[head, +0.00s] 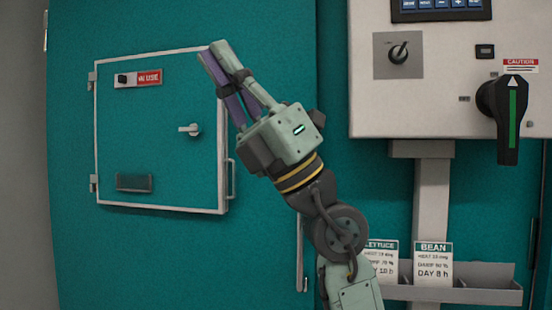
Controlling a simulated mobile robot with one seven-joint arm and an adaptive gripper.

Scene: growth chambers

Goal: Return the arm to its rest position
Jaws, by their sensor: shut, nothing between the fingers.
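My gripper (211,50) is raised in the middle of the head view, tilted up and to the left, with its fingers together and nothing between them. My arm rises from the bottom of the picture, right of the middle. The fingertips overlap the top right corner of a small framed door (155,152) in the view. I cannot tell from this one view how far they are from it.
The door looks closed and has an IN USE slider (138,79) and a small latch handle (190,129). At right, a control box (440,105) carries a knob (398,52) and a large black handle (507,105). Below, a rack (465,296) holds LETTUCE (382,255) and BEAN cards (433,263).

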